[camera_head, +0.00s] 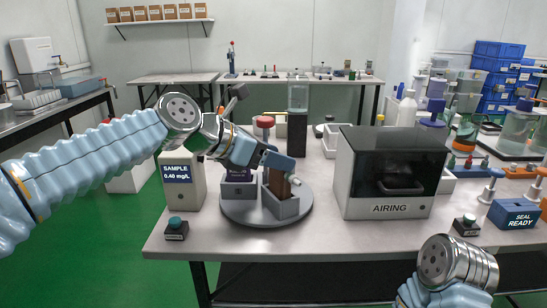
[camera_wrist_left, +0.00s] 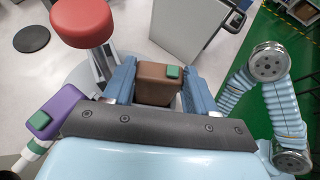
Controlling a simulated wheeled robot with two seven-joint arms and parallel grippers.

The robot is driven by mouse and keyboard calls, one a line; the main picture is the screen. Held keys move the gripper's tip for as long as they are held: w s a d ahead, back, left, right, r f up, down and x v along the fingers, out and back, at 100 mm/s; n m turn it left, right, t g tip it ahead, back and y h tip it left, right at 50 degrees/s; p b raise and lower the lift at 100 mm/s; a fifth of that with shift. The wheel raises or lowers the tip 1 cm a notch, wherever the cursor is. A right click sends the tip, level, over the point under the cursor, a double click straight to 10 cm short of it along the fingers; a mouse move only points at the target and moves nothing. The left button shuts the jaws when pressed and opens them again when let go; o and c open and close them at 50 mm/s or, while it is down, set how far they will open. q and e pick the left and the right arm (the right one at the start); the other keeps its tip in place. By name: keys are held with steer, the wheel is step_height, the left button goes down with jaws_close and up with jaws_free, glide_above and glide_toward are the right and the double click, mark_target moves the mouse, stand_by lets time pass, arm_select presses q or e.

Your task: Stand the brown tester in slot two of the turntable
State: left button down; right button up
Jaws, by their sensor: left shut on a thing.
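The brown tester (camera_head: 278,184) is upright between the fingers of my left gripper (camera_head: 278,160), which is shut on it. Its lower part is behind the front wall of a grey slot holder (camera_head: 283,208) on the round grey turntable (camera_head: 240,215). I cannot tell whether its base rests on the holder's floor. In the left wrist view, the brown tester (camera_wrist_left: 158,84), with a green button on top, sits between the blue fingers (camera_wrist_left: 160,88). A purple tester (camera_head: 238,175) stands in another holder to the left. My right gripper is out of view.
A red knob (camera_head: 264,121) rises behind the turntable's holders. The AIRING box (camera_head: 390,180) stands close on the right, and the SAMPLE box (camera_head: 182,188) on the left. A small green-button unit (camera_head: 176,229) is at the table's front left. Bare table lies in front of the AIRING box.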

arm_select(q)
steer(key=shift+c, duration=1.7)
jaws_free()
steer(key=shift+r, duration=0.15)
steer(key=shift+s+a+r, duration=0.1)
steer(key=shift+a+r, duration=0.1)
steer(key=v, duration=1.1)
steer(key=shift+s+a+r, duration=0.1)
steer(key=shift+a, duration=0.05)
